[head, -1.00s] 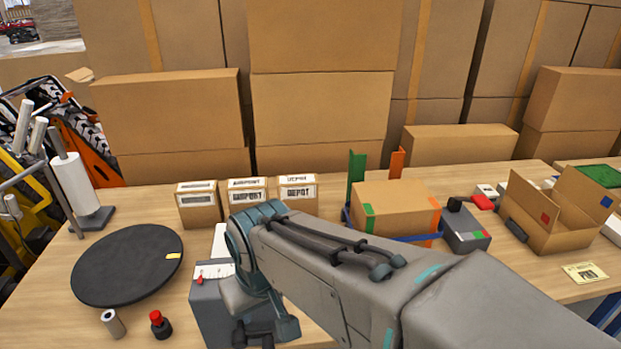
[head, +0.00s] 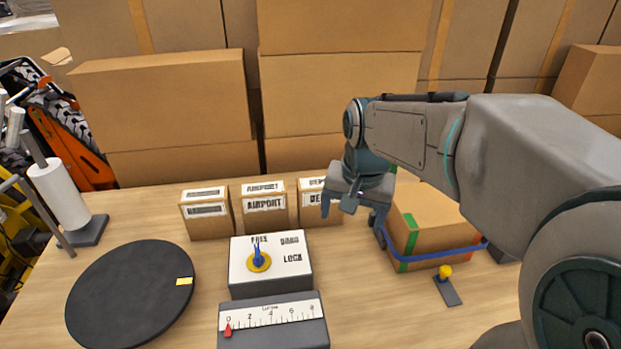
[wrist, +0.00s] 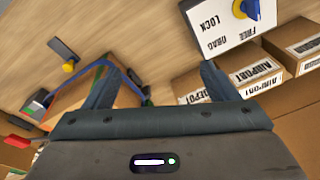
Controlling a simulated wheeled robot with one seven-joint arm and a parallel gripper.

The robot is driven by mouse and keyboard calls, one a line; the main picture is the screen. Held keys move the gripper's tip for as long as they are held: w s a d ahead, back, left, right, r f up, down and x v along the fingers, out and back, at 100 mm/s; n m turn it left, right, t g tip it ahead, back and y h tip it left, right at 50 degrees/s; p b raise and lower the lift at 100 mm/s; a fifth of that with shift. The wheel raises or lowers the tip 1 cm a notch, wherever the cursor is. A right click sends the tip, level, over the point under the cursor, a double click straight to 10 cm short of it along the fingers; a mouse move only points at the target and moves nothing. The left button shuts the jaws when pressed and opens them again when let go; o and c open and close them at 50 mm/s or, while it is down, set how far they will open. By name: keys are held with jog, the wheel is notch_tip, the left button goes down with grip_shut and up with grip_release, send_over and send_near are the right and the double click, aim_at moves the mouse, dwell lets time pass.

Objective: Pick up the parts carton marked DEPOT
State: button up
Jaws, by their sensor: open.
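The carton marked DEPOT (head: 311,215) stands at the right end of a row of three small cartons on the table. My gripper partly covers its label and right side in the head view. In the wrist view the DEPOT carton (wrist: 187,88) shows between the fingers, close to the right one, which hides part of it. My gripper (head: 352,212) is open and empty, in front of and above the carton's right side. It also shows in the wrist view (wrist: 160,75). I cannot tell whether a finger touches the carton.
The AIRPORT carton (head: 265,215) stands left of DEPOT, with another labelled carton (head: 207,222) beyond it. A FREE/DRAG/LOCK box (head: 285,285) and a scale (head: 285,335) stand in front. A strapped carton (head: 425,225) is on the right, a black turntable (head: 120,300) on the left.

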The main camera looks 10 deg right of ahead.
jog(key=w+m+g+h, duration=0.15)
jog(key=w+m, duration=0.55)
jog(key=w, duration=0.9)
jog(key=m+h+p, duration=0.1)
jog(key=m+h, duration=0.2)
jog(key=m, duration=0.3)
send_near(319, 182)
jog(key=x, duration=0.7)
jog(key=shift+d+f+p, duration=0.2)
jog(key=shift+f+p, duration=0.05)
jog(key=shift+p, duration=0.15)
jog(key=p+x, duration=0.1)
jog(key=x, duration=0.3)
jog(key=shift+f, duration=0.1)
jog(key=shift+d+f, duration=0.15)
jog(key=shift+f, duration=0.35)
jog(key=shift+f, duration=0.25)
jog(key=shift+c, duration=0.3)
